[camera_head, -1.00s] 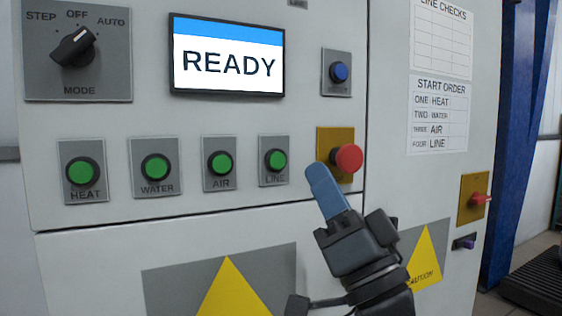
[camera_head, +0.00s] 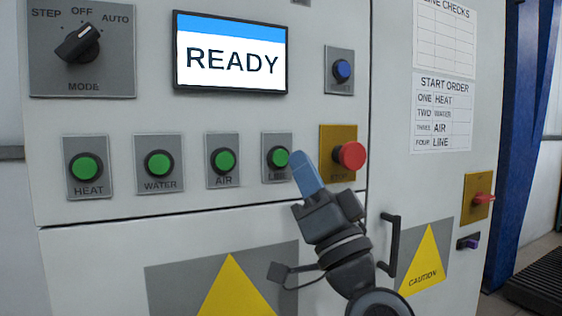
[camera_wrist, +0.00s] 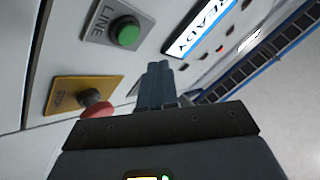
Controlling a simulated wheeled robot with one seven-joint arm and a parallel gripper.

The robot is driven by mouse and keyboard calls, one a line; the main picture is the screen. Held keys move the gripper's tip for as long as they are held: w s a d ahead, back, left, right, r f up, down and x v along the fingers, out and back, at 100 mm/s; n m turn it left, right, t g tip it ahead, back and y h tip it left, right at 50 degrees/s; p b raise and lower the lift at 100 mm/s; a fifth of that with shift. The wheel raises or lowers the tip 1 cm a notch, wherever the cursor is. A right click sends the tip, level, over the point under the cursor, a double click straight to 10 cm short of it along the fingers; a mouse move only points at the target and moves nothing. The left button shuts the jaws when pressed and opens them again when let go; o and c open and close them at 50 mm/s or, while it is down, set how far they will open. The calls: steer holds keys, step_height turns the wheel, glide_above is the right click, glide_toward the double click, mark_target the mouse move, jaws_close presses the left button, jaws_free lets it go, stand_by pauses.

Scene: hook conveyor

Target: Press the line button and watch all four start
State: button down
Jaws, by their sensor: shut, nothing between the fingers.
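The green LINE button (camera_head: 278,156) is at the right end of a row with the green HEAT (camera_head: 86,167), WATER (camera_head: 158,163) and AIR (camera_head: 223,160) buttons. My gripper (camera_head: 298,160) is shut and empty, its blue fingertips overlapping the right edge of the LINE plate and hiding part of its label. In the wrist view the LINE button (camera_wrist: 125,32) stands clear, left of and above the fingers (camera_wrist: 157,72), which appear apart from it. The screen (camera_head: 231,58) reads READY.
The red stop button (camera_head: 351,155) on its yellow plate is close to the right of my fingertips. A blue button (camera_head: 342,70) sits above it. The mode knob (camera_head: 77,43) points up and right. A dark handle (camera_head: 392,245) sticks out lower right.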

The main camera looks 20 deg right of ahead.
steer(key=shift+w+b, duration=0.4)
steer(key=shift+w, duration=1.1)
steer(key=shift+w, duration=0.15)
stand_by(0.9)
steer(key=shift+w, duration=0.3)
steer(key=shift+w+b, duration=0.4)
stand_by(0.8)
steer(key=shift+s, duration=0.85)
steer(key=s+p, duration=0.1)
steer(key=s, duration=0.4)
steer(key=shift+p, duration=0.3)
